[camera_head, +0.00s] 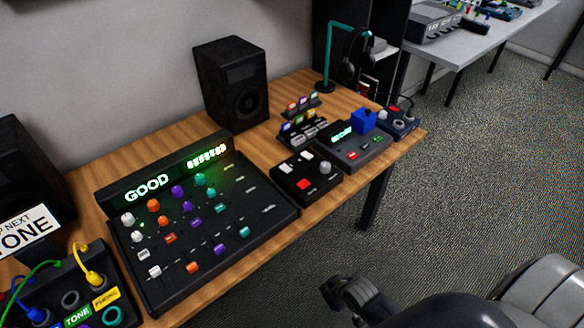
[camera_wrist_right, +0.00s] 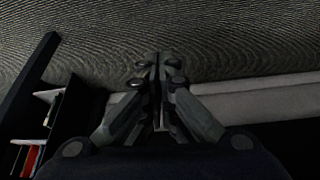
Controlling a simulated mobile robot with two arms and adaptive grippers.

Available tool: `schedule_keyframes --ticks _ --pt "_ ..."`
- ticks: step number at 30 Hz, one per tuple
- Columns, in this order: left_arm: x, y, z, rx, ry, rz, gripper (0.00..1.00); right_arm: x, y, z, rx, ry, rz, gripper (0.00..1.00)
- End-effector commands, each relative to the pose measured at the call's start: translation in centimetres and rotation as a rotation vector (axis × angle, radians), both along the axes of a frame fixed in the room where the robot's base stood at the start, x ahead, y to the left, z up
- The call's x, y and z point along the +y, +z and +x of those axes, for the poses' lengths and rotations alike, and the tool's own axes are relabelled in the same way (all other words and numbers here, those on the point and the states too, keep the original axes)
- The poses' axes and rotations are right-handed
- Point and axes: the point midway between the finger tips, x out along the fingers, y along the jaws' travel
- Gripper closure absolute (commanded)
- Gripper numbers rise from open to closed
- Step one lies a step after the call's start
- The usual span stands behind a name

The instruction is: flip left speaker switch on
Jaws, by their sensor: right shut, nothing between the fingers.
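A black speaker (camera_head: 30,170) is at the left edge of the head view, cut off by the frame. Another black speaker (camera_head: 231,82) stands upright at the back of the table, near the wall. I cannot make out a switch on either speaker. My right gripper (camera_head: 350,296) is over the floor in front of the table, well away from both speakers. In the right wrist view the gripper (camera_wrist_right: 157,62) has its fingers together, with nothing between them. My left gripper is not in view.
A mixer (camera_head: 200,225) with coloured knobs and a lit GOOD display fills the table's middle. A patch box (camera_head: 75,300) with cables is at lower left. Small control boxes (camera_head: 305,177) and a headphone stand (camera_head: 330,55) are to the right. The floor (camera_head: 470,180) is clear.

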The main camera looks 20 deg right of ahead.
Motion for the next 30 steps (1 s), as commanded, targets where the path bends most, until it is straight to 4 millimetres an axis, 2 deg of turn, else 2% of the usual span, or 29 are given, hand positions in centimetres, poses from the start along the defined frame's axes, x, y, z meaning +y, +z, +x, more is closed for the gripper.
schedule_keyframes --ticks 3,11,12,15,21,25,30 --pt "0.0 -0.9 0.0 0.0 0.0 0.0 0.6 0.5 4.0 2.4 -0.055 0.019 0.013 1.0" --pt "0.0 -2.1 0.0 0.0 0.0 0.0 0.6 2.0 12.8 5.4 -0.164 0.081 0.042 1.0" --pt "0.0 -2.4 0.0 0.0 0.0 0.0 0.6 2.1 14.6 6.4 -0.203 0.097 0.049 1.0" --pt "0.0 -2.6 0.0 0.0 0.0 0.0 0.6 1.2 18.4 9.9 -0.313 0.125 0.072 1.0" --pt "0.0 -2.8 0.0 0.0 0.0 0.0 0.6 -1.3 24.4 16.1 -0.51 0.142 0.125 1.0" --pt "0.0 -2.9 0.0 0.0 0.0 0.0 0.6 -3.0 28.4 19.2 -0.622 0.142 0.154 1.0" --pt "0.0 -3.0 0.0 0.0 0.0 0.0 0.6 -4.5 31.8 21.3 -0.711 0.137 0.181 1.0"
